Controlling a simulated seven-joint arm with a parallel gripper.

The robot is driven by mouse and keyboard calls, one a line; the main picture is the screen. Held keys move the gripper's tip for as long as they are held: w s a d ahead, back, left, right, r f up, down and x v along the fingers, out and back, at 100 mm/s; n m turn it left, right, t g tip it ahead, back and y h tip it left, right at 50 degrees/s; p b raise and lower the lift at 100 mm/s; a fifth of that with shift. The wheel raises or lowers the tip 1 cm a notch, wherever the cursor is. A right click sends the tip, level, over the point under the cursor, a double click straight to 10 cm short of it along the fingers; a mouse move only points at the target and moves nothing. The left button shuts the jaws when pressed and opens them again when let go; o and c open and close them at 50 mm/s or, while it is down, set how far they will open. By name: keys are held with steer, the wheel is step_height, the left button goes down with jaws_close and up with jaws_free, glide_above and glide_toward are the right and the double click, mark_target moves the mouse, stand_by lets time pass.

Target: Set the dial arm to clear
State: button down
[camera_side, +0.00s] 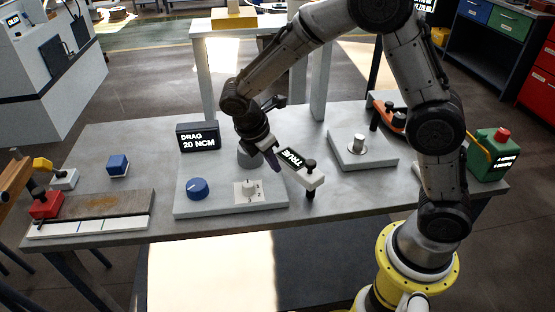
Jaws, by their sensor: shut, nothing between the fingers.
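The likely dial arm (312,178) is a short pale bar at the right edge of a light base plate (230,207). It has a black knob (310,163) and a dark display (291,158) reading "TRUE". A dark post shows below its right end. My gripper (275,166) is shut and empty, pointing down just left of the display. I cannot tell whether it touches the arm. A grey round part behind my gripper is partly hidden.
A black display (198,137) reads "DRAG 20 NCM". To the right stand a plate with a metal cylinder (357,144), an orange lever (388,118) and a green box with a red button (489,155).

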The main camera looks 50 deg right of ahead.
mark_target(292, 156)
steer(key=shift+s+d, duration=0.15)
steer(key=shift+d, duration=0.5)
steer(key=shift+d+m, duration=0.25)
steer(key=shift+m, duration=0.15)
steer(key=shift+d, duration=0.2)
steer(key=shift+w+d+m+g, duration=0.25)
steer(key=shift+d+m+g, duration=0.35)
steer(key=shift+d+m, duration=0.5)
steer(key=shift+s+d+m+g+y, duration=0.1)
steer(key=shift+d+m+g+y, duration=0.25)
steer(key=shift+m, duration=0.5)
steer(key=shift+s+d+m+g+y, duration=0.1)
steer(key=shift+d+m+y, duration=0.15)
steer(key=shift+d+m, duration=0.45)
steer(key=shift+a+m, duration=0.1)
steer(key=shift+m, duration=0.15)
